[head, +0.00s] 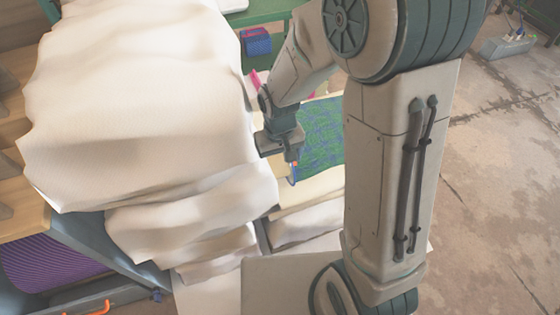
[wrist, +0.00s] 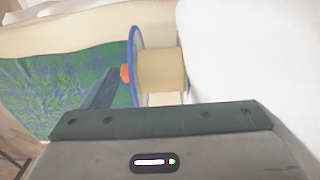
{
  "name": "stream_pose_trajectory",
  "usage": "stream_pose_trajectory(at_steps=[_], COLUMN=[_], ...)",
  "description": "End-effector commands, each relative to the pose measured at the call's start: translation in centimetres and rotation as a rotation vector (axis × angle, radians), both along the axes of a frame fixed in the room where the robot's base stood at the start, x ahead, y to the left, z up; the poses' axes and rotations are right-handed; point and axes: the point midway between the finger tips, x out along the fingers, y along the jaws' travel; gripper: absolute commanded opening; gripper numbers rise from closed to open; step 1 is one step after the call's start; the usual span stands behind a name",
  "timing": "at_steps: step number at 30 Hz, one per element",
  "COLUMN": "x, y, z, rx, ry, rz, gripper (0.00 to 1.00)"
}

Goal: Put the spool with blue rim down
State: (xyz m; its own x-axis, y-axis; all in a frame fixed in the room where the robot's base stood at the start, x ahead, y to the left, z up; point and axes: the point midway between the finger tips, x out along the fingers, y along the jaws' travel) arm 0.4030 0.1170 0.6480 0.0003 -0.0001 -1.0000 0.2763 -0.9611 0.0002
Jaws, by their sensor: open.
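The spool (wrist: 160,72) shows in the wrist view as a pale yellow cylinder with a clear flange edged in blue, its axis running roughly across the picture. In the head view only a thin blue strip of its rim (head: 292,180) shows below my gripper (head: 290,163). My gripper is open. In the wrist view one dark finger with an orange tip reaches up to the blue rim; the other finger is not visible. The right end of the spool meets white cloth. I cannot tell whether the finger touches the rim.
A large heap of white cloth (head: 140,100) fills the left, close beside my gripper. A green-blue patterned cloth (head: 322,140) lies to the right on a cream surface. A purple ribbed roll (head: 50,262) sits lower left. Bare floor (head: 500,160) is at right.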

Motion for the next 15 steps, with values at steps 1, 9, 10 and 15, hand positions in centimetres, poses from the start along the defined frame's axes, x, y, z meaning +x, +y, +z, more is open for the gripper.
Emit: stream_pose_trajectory(at_steps=[1, 9, 10, 15], x=[0.1, 0.0, 0.1, 0.0], y=[0.0, 0.0, 0.0, 0.0], z=[1.7, 7.2, 7.6, 9.1], rx=[0.001, 0.001, 0.001, 0.000], ry=[-0.005, -0.003, -0.004, -0.001], rz=[-0.001, -0.001, -0.001, 0.000], gripper=[0.83, 0.83, 0.83, 0.83])
